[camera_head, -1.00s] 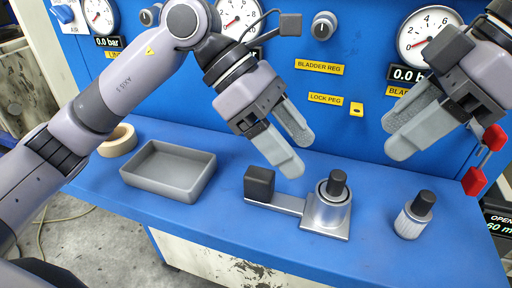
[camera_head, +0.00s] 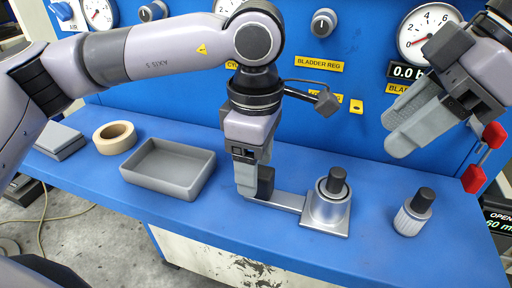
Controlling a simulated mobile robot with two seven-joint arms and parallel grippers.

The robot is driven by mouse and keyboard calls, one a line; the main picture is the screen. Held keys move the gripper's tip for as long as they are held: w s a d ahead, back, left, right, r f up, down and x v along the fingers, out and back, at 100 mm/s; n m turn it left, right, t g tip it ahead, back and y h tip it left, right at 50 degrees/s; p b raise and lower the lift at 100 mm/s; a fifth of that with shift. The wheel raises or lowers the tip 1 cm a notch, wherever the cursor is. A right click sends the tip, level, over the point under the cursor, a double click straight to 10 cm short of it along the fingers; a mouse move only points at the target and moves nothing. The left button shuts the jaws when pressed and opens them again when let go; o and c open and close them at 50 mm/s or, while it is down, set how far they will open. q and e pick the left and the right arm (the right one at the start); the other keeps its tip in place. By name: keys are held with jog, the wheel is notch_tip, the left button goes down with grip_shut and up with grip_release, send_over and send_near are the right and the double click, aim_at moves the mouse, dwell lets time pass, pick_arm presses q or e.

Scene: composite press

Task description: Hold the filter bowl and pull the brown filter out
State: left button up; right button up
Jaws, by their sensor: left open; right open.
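A metal filter bowl (camera_head: 322,212) stands on a square plate on the bench, with a dark cylinder (camera_head: 337,179), likely the filter, upright in its top; it looks near black rather than brown. A flat metal arm (camera_head: 284,201) runs left from the bowl to a black block handle (camera_head: 265,183). My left gripper (camera_head: 255,186) is open and points down at this block; one finger shows beside its left side, and the other is hidden. I cannot tell whether it touches. My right gripper (camera_head: 402,128) is open and empty, raised at the upper right.
A ribbed metal cylinder with a dark top (camera_head: 412,214) stands right of the bowl. An empty grey tray (camera_head: 168,187), a tape roll (camera_head: 114,137) and a grey block (camera_head: 58,140) lie left. The blue panel (camera_head: 340,100) with gauges and knobs rises behind the bench.

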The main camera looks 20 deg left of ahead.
aim_at(298, 194)
pick_arm(q)
jog(key=shift+f, duration=2)
grip_shut()
